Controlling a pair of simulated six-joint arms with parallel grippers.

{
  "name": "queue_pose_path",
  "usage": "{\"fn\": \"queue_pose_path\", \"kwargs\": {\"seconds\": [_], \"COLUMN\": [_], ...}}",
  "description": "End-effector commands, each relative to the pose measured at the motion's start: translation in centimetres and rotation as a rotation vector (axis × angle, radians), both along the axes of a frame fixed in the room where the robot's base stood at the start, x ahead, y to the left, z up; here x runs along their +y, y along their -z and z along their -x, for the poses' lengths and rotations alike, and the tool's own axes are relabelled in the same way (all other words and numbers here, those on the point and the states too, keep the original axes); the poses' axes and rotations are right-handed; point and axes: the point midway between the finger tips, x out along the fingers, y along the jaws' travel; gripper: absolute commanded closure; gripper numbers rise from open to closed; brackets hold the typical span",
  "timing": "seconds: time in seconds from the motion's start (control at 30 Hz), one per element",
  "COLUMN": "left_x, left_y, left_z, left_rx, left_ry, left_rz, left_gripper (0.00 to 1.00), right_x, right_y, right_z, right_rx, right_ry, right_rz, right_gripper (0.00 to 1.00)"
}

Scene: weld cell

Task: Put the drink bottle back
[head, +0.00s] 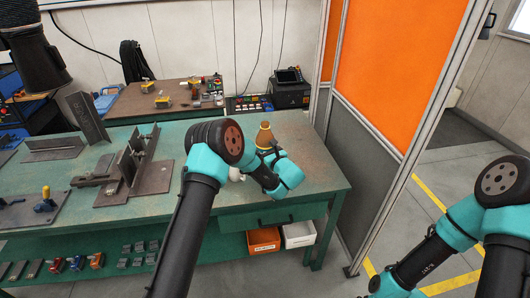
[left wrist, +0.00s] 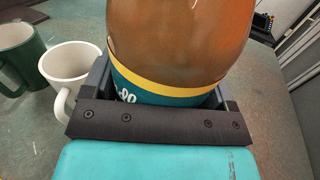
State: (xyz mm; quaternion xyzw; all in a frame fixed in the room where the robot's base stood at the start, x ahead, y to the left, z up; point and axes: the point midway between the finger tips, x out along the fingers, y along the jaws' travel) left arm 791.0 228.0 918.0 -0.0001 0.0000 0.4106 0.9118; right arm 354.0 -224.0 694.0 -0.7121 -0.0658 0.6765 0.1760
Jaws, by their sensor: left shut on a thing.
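The drink bottle (head: 264,133) is amber-brown with a yellow band and a teal label, and it stands upright at the right part of the green workbench (head: 318,172). In the left wrist view the bottle (left wrist: 180,40) fills the space between the jaws of my left gripper (left wrist: 160,92). These jaws are shut on its lower, labelled part. In the head view my left wrist hides the bottle's lower part, so I cannot tell whether its base touches the bench. My right arm shows at the lower right, but its gripper is out of view.
A white mug (left wrist: 68,68) and a green mug (left wrist: 18,55) stand close left of the bottle in the left wrist view. Steel fixtures (head: 140,165) occupy the bench's left and middle. An orange-and-grey partition (head: 395,70) rises beyond the bench's right end.

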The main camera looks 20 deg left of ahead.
Motion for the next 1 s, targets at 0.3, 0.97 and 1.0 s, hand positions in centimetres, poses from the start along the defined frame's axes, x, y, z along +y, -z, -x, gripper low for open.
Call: {"fn": "queue_pose_path", "kwargs": {"seconds": [0.3, 0.97, 1.0], "left_x": [1.1, 1.3, 1.3], "left_y": [0.3, 3.0, 3.4], "left_z": [-3.8, -4.6, -4.5], "left_rx": [-0.001, -0.001, -0.001], "left_ry": [-0.001, 0.0, 0.0], "left_rz": [0.001, -0.001, -0.001], "left_gripper": [0.59, 0.59, 0.59], "right_x": [0.0, 0.0, 0.0], "right_y": [0.0, 0.0, 0.0], "right_z": [0.0, 0.0, 0.0], "right_rx": [0.0, 0.0, 0.0], "right_ry": [0.0, 0.0, 0.0], "right_rz": [0.0, 0.0, 0.0], "right_gripper": [0.0, 0.0, 0.0]}}
